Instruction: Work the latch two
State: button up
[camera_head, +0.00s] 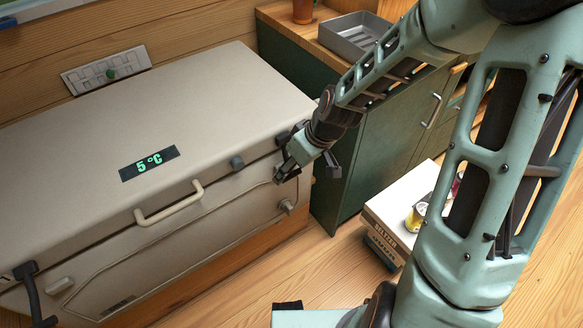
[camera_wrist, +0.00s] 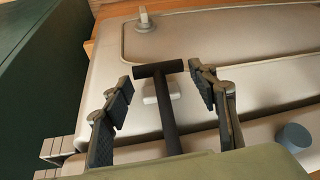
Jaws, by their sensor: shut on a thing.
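A beige chest cooler (camera_head: 190,115) with a lid stands at the left, its display reading 5 °C. A black T-shaped latch (camera_wrist: 158,69) is at the cooler's front right end in the wrist view. My gripper (camera_head: 284,173) is at that end of the cooler. In the head view my gripper mostly hides this latch. A second black latch (camera_head: 34,292) is at the cooler's front left. The lid looks closed.
A beige handle (camera_head: 168,203) sticks out from the lid's front. A green cabinet (camera_head: 385,140) stands right of the cooler, with a grey tray (camera_head: 352,36) on top. A seltzer box (camera_head: 392,214) with cans is on the floor. Floor in front is partly clear.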

jog(key=s+d+r+m+g+h+p, duration=0.1)
jog(key=s+d+r+g+h+p, duration=0.2)
jog(key=r+g+h+p, duration=0.3)
jog(key=shift+s+r+g+h+p, duration=0.4)
jog(key=shift+s+r+g+p, duration=0.4)
jog(key=shift+r+g+p, duration=1.7)
jog(key=shift+f+t+p, duration=0.6)
jog(key=shift+f+p, duration=0.15)
jog(key=shift+f, duration=0.05)
jog(key=shift+c, duration=0.2)
jog(key=o, duration=1.7)
jog(key=v, duration=1.2)
jog(key=shift+d, duration=0.1)
